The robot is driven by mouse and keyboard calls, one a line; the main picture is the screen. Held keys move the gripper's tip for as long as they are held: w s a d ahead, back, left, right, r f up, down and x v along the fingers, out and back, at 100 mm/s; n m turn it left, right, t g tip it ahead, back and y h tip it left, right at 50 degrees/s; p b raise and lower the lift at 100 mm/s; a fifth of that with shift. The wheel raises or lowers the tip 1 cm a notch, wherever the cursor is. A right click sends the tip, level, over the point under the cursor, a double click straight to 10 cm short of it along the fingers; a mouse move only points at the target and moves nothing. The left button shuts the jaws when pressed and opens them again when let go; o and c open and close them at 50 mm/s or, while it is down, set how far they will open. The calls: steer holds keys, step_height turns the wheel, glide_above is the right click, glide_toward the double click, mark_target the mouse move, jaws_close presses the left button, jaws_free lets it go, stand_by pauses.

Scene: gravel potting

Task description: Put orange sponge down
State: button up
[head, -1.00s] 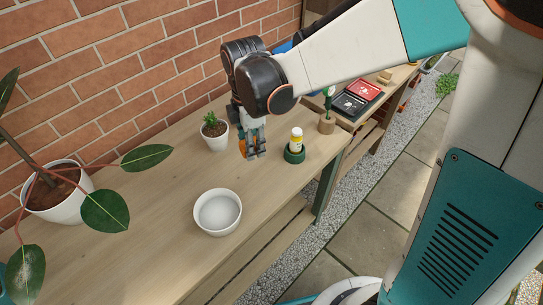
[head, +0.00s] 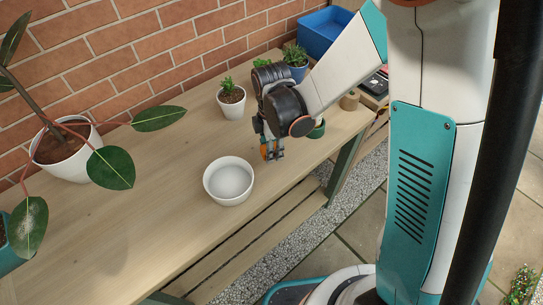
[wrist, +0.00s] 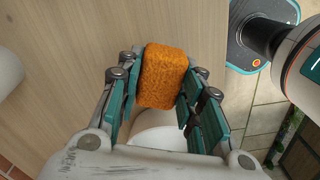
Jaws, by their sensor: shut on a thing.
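The orange sponge (wrist: 163,76) is a rough block seen between the teal-padded fingers of my gripper (wrist: 160,100) in the wrist view. My gripper is shut on it. In the head view my gripper (head: 270,152) points down over the wooden table (head: 130,225), to the right of a white bowl (head: 229,181). Only a small orange part of the sponge shows there, behind the fingers. I cannot tell whether the sponge touches the table. In the wrist view the white bowl (wrist: 158,137) shows partly behind the sponge and fingers.
A small potted plant (head: 231,100) stands behind my gripper, and a blue-potted plant (head: 295,62) is farther back. A green holder (head: 317,130) is close to its right, partly hidden. A large white pot (head: 62,155) stands left. The table's front and left are largely clear.

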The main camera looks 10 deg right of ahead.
steer(key=shift+f+b, duration=0.65)
steer(key=shift+f, duration=1.25)
steer(key=shift+f, duration=0.1)
steer(key=shift+f, duration=0.1)
steer(key=o, duration=1.2)
steer(key=shift+r, duration=0.2)
step_height(320, 180, up, 12)
steer(key=p, duration=0.4)
